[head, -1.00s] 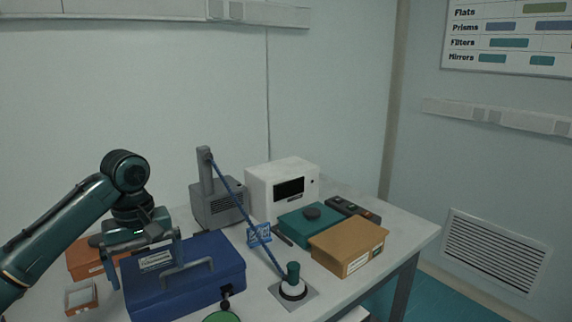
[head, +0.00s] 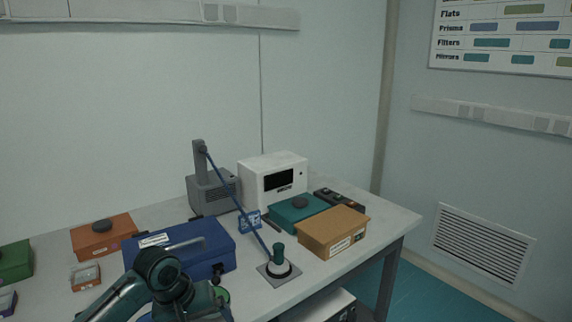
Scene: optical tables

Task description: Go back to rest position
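My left arm comes in at the bottom of the head view, in front of the blue case (head: 215,248), and hides part of its front. The fingers of my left gripper are not visible; only arm links show at the lower edge. My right arm and gripper are not in the view. The blue case lies on the table (head: 345,268), with its handle on top.
An orange box (head: 88,242) and a green box (head: 14,262) stand at the left. A white instrument (head: 258,180), grey device (head: 207,195), teal box (head: 284,217), cardboard box (head: 345,224) and a stand with a blue rod (head: 278,262) fill the middle and right.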

